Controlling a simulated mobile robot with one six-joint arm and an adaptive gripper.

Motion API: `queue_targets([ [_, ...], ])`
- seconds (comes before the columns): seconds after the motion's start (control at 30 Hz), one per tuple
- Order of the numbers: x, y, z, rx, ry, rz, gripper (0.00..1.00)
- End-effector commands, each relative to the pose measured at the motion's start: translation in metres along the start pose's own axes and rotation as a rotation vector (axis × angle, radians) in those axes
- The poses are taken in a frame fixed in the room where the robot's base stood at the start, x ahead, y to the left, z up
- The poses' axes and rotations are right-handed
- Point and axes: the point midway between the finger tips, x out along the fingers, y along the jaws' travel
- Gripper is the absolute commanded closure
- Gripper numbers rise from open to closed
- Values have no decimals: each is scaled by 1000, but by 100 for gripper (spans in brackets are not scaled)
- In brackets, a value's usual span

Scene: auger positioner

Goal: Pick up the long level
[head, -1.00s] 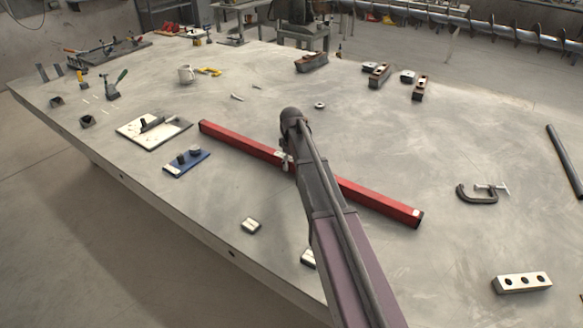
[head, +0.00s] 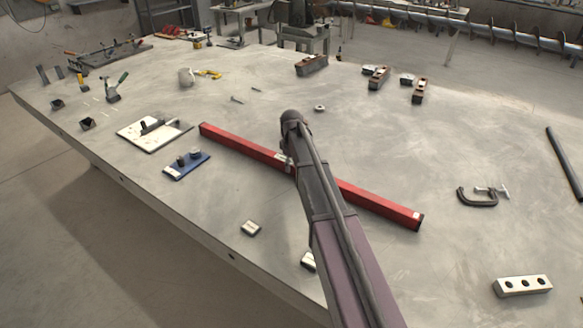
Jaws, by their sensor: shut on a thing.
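The long level (head: 380,204) is a red bar with dark ends. It lies diagonally across the middle of the grey table, from upper left to lower right, in the head view. My arm crosses in front of its middle. My gripper (head: 285,160) is at the middle of the level, mostly hidden behind my arm, with only a small light part showing. It is shut on the level. Whether the level is clear of the tabletop cannot be told.
A blue block with dark knobs (head: 186,165) and a white plate with a clamp (head: 153,134) lie near the level's left end. A C-clamp (head: 478,197), a dark rod (head: 565,162) and a block with holes (head: 522,286) lie to the right. Bare table surrounds the level.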

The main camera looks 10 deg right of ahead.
Motion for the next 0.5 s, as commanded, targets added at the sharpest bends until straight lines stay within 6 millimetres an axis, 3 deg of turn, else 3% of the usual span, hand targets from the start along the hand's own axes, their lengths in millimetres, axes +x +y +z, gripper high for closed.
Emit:
queue_targets([
  [0.5,-12,0,0,0,0,0,100],
])
